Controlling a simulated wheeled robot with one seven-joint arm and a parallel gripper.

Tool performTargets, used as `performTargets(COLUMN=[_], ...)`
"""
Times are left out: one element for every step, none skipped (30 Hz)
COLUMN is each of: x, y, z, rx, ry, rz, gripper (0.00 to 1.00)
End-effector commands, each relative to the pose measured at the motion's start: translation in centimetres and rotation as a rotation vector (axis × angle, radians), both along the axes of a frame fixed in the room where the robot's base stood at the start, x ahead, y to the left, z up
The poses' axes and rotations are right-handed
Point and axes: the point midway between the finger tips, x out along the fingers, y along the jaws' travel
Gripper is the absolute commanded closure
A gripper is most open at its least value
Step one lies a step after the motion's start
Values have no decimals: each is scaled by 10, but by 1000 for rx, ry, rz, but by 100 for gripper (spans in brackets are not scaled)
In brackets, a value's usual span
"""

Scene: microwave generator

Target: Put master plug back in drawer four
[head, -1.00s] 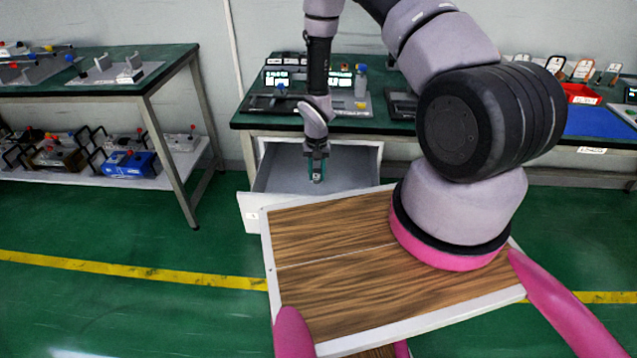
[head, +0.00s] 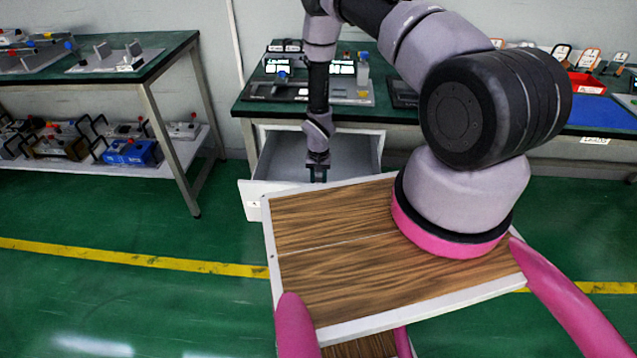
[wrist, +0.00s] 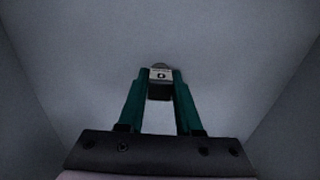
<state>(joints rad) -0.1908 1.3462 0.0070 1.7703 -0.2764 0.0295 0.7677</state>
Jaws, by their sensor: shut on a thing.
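My gripper (head: 318,174) points down inside the open drawer (head: 273,158) under the green-topped bench. In the wrist view my gripper (wrist: 160,88) has its two green fingers shut on the master plug (wrist: 160,74), a small block with a light face, a dark round mark and a dark lower part. The plug is between the fingertips, with the grey drawer interior (wrist: 75,50) around it. Whether the plug touches the drawer floor cannot be told. In the head view the plug and fingertips are hidden or too small to make out.
The bench (head: 245,108) above the drawer holds a device with lit displays (head: 340,67), a bottle and trays. A red bin (head: 587,82) and blue mat (head: 600,112) lie at right. Another bench (head: 150,75) with a lower shelf stands at left. Green floor is clear between them.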

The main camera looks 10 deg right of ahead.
Motion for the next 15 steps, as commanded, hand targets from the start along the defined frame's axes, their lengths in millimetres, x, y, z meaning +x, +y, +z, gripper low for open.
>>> performTargets(x=[0,0,0,0,0,0,0,0,0,0,0,0,0,0,0], y=[0,0,0,0,0,0,0,0,0,0,0,0,0,0,0], z=[-2,-2,-2,-2,-2,-2,-2,-1,-1,-1,-1,-1,-1,0,3], rx=[0,0,0,0,0,0,0,0,0,0,0,0,0,0,0], ry=[0,0,0,0,0,0,0,0,0,0,0,0,0,0,0], rz=[0,-1,-1,0,0,0,0,0,0,0,0,0,0,0,0], gripper=[100,59,43,36,36,36,36,36,36,36,36,36,36,36,36])
